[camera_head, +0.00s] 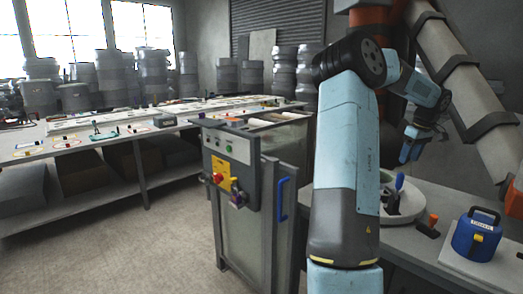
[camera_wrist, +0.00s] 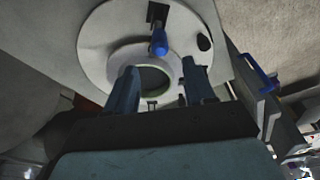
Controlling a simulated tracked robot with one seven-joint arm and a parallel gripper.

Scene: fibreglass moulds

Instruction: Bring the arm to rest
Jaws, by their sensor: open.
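My arm (camera_head: 345,150) rises in the head view, bends at the top and reaches right. My gripper (camera_head: 410,158) hangs at its end, pointing down, above a round white mould (camera_head: 407,209) on the right-hand table. In the wrist view my gripper (camera_wrist: 162,78) is open, its two fingers apart. Nothing shows between them except the mould (camera_wrist: 105,35) below, with a round opening. A blue-handled tool (camera_wrist: 159,40) is at the mould, beyond the fingertips; it also shows in the head view (camera_head: 399,182). The fingers look clear of both.
An orange-topped tool (camera_head: 431,222) and a blue case (camera_head: 477,236) are on the right-hand table (camera_head: 410,244). A grey machine (camera_head: 245,165) with a blue handle stands left of my arm. A thick grey pipe (camera_head: 465,85) slants close by my gripper. The floor (camera_head: 130,240) at left is clear.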

